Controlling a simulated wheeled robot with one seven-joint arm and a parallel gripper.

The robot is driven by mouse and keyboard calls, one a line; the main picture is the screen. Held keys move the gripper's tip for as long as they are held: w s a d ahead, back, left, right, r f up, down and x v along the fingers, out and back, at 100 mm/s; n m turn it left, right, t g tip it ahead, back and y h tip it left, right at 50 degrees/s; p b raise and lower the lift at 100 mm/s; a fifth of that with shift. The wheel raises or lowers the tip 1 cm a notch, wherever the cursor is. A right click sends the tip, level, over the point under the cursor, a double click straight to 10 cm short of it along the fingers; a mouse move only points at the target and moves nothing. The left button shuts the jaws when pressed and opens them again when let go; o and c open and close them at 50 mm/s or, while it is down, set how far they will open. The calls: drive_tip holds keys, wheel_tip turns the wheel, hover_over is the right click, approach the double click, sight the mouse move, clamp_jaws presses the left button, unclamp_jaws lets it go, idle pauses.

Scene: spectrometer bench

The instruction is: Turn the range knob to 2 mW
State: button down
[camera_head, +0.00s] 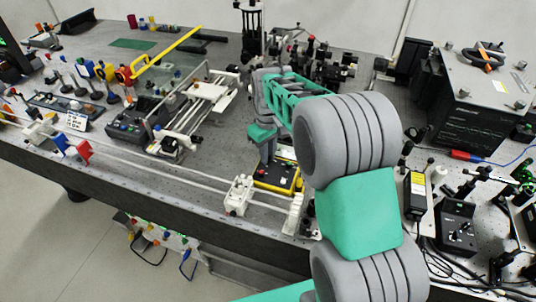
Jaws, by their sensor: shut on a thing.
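A small power meter with a yellow casing and black top (280,181) sits on the optical bench near its front edge, at the picture's centre. My gripper (267,162) points down onto the left part of this meter. It is shut on the range knob at the meter's top. The knob itself is hidden behind the fingers, so its pointer and the range marks cannot be read.
White rails run along the bench's front, with a white mount (239,195) just left of the meter. A glass-sided rig with a yellow bar (165,52) stands further left. A large black instrument (470,100) and cabled boxes crowd the right.

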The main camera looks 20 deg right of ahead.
drive_tip(key=shift+n, duration=0.6)
drive_tip(key=c, duration=1.3)
unclamp_jaws()
drive_tip(key=shift+c, duration=0.2)
wheel_tip(320, 180, up, 8)
drive_tip(key=shift+f+b, duration=0.1)
drive_tip(key=shift+b, duration=0.55)
